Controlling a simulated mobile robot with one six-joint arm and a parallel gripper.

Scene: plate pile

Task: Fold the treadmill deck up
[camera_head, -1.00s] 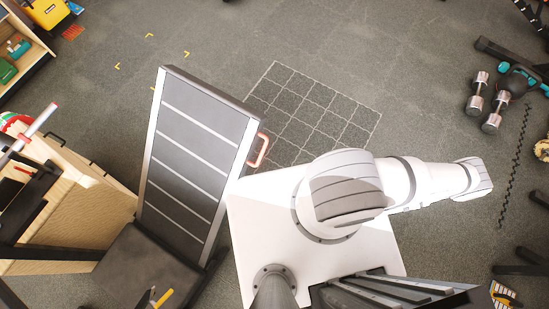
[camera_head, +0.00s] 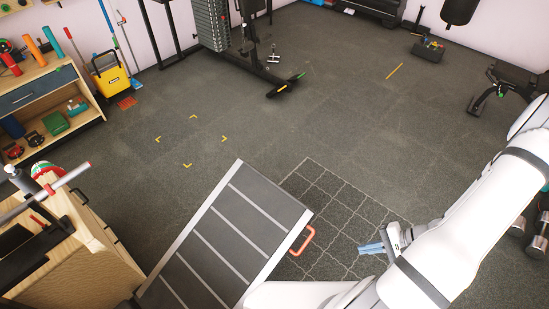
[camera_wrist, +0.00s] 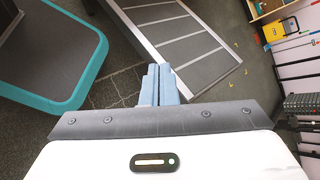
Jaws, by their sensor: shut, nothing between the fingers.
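The treadmill deck (camera_head: 222,243) is a dark grey board with pale cross stripes and light side rails. It lies in the lower middle of the head view; how far it is tilted I cannot tell. A red-orange handle (camera_head: 309,240) sticks out from its right edge. My gripper (camera_head: 362,248) has blue fingers, is shut and empty, and is right of the handle, apart from it. In the wrist view my gripper (camera_wrist: 160,84) points toward the deck (camera_wrist: 180,38), whose side rail runs just beyond the fingertips. The handle does not show there.
A grid-marked floor patch (camera_head: 335,205) lies beside the deck. A wooden cabinet (camera_head: 80,265) stands close on the left. A teal-rimmed grey object (camera_wrist: 95,65) is at left in the wrist view. Dumbbells (camera_head: 540,238) lie at the right. The floor beyond the deck is clear.

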